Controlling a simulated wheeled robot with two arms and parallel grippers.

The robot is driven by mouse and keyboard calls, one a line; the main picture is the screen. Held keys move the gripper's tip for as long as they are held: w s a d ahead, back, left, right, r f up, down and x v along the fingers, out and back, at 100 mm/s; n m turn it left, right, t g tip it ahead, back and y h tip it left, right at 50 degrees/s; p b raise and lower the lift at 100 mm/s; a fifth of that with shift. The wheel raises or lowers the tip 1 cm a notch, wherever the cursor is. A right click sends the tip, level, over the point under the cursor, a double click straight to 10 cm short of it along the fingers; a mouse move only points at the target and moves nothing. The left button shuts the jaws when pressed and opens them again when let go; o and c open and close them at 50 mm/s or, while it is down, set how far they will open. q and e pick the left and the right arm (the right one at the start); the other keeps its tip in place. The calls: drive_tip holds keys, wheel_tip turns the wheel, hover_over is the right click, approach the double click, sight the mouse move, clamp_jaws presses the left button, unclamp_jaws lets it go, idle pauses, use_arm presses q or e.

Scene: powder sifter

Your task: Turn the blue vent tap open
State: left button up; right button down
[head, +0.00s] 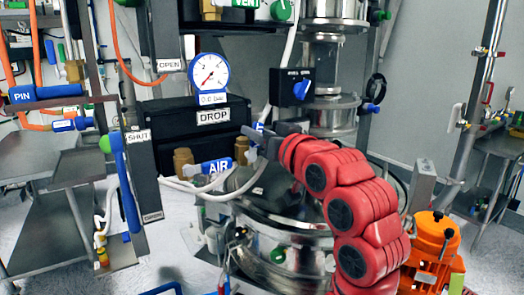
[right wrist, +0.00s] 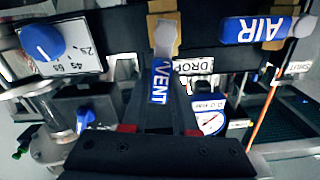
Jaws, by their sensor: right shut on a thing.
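The blue vent tap handle, marked VENT (right wrist: 159,82), hangs from a brass valve body in the right wrist view, where the picture is turned over. My right gripper (right wrist: 163,105) is shut on this handle, with its dark fingers on either side of it. In the head view my right gripper (head: 254,143) reaches in from the right on a red arm, beside the brass valves. A small piece of blue (head: 258,127) shows at its fingertips; most of the handle is hidden there. My left gripper is not in view.
The blue AIR tap (head: 215,167) sits just left of my right gripper. The steel sifter (head: 285,240) stands below, an orange motor (head: 432,243) at right.

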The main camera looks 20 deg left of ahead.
drive_tip(key=shift+s+a+f+n+b, duration=0.1)
drive_tip(key=shift+s+a+n+b, duration=0.1)
drive_tip(key=shift+n+b, duration=0.4)
drive_tip(key=shift+s+a+n+b, duration=0.2)
drive_tip(key=shift+n+b, duration=0.25)
drive_tip(key=shift+n, duration=0.15)
drive_tip(key=c, duration=0.7)
unclamp_jaws()
drive_tip(key=shift+d, duration=0.1)
drive_tip(key=shift+b+v, duration=1.15)
drive_tip(key=shift+v, duration=7.55)
